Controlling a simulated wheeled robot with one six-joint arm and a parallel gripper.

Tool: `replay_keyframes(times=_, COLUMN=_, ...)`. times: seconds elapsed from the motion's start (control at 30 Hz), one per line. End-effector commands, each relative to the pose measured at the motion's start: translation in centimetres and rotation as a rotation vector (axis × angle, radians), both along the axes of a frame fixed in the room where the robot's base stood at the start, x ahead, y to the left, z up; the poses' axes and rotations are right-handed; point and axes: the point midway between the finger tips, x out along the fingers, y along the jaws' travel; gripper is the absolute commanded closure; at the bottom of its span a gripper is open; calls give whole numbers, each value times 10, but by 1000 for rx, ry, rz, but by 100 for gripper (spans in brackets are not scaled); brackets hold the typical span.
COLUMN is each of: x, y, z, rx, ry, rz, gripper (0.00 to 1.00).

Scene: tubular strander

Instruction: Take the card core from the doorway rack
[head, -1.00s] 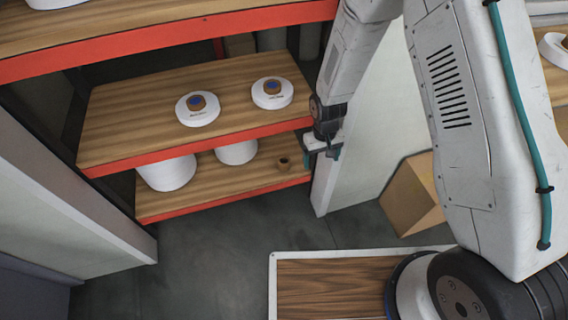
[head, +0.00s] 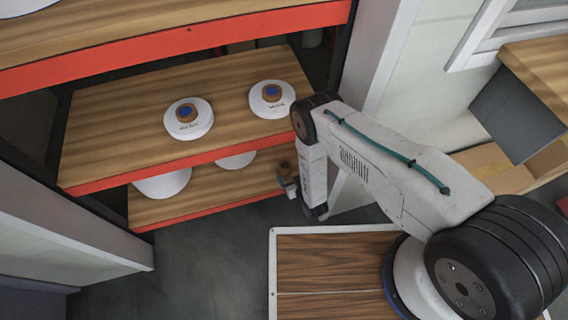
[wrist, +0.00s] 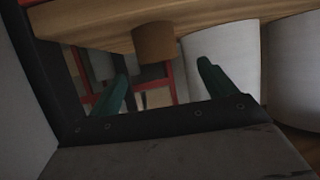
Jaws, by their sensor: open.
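The card core (head: 288,166) is a small brown cylinder on the lower rack shelf (head: 215,185), near its right end. In the wrist view, which is turned over, the card core (wrist: 153,42) stands on the wooden board and shows between and beyond the two green fingertips. My gripper (head: 290,187) is at the front edge of that shelf, close to the core. It is open and empty, and its fingers (wrist: 163,78) also show in the wrist view. My gripper and forearm hide part of the shelf's right end.
White spools (head: 162,185) stand on the lower shelf left of the core; one shows close on the right in the wrist view (wrist: 225,62). Two white reels (head: 188,118) lie on the shelf above. A white door post (head: 375,75) stands right of the rack.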

Motion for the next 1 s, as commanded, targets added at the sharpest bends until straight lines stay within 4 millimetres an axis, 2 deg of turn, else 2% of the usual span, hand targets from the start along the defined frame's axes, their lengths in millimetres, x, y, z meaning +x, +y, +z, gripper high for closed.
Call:
replay_keyframes(times=0.5, x=55, y=23, z=-25, rx=4, ry=-8, rz=-2, gripper=17)
replay_keyframes(times=0.63, x=63, y=27, z=-28, rx=3, ry=-7, rz=-1, gripper=17)
replay_keyframes(times=0.83, x=63, y=28, z=-28, rx=3, ry=-5, rz=0, gripper=17)
replay_keyframes(times=0.87, x=63, y=28, z=-28, rx=3, ry=-5, rz=0, gripper=20)
replay_keyframes(times=1.0, x=63, y=28, z=-28, rx=3, ry=-5, rz=0, gripper=59)
